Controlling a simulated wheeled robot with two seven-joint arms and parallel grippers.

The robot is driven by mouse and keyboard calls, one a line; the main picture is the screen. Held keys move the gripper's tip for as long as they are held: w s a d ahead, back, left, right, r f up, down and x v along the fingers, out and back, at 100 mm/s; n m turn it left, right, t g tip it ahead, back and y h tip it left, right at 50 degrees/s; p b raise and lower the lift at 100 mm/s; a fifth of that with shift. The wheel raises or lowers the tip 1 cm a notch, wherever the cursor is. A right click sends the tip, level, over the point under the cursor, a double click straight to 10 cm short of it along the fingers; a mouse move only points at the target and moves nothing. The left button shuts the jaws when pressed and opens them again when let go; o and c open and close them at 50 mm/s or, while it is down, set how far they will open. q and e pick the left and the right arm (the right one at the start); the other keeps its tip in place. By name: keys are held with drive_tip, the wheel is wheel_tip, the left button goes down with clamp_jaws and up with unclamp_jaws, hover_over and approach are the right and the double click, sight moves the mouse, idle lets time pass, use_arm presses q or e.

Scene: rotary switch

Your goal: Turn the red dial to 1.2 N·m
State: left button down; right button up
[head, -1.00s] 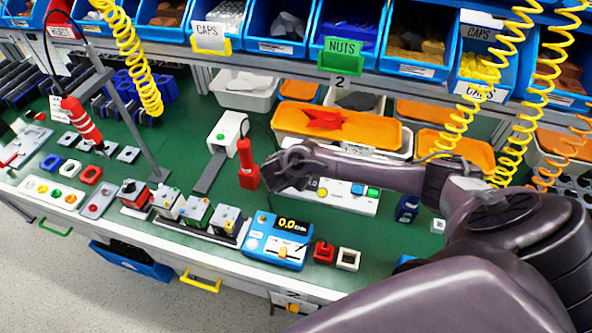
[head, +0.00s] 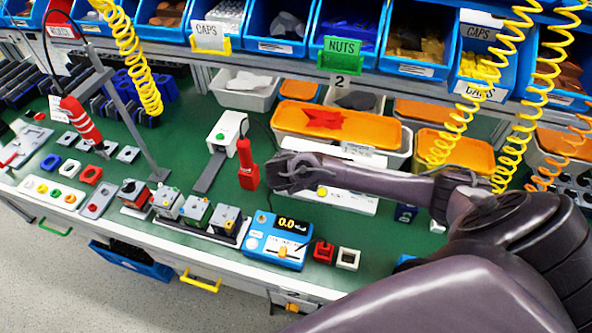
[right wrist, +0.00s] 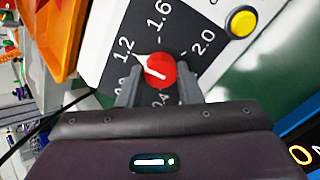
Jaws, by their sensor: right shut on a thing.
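The red dial (right wrist: 160,70) sits on a black scale plate (right wrist: 112,62) with white numbers in the right wrist view. The white mark on the dial points up and left, toward the 1.2 label. My right gripper (right wrist: 160,85) is shut on the dial, one finger on each side. In the head view my right gripper (head: 283,180) is over the white panel (head: 345,198), just right of a red hand tool (head: 248,172). The dial is hidden behind the gripper there. My left gripper is not in view.
A yellow button (right wrist: 241,22) sits on the panel beside the scale. A blue meter (head: 278,240) reading 0.0 stands in front of the gripper. Orange-lidded bins (head: 340,126) stand behind it. Coiled yellow hoses (head: 505,70) hang at the right.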

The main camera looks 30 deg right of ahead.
idle(0.4)
drive_tip(key=o, duration=1)
drive_tip(key=shift+a+r, duration=0.1)
drive_tip(key=v, duration=0.7)
drive_tip(key=shift+s+a+r, duration=0.1)
drive_tip(key=shift+s+r, duration=0.1)
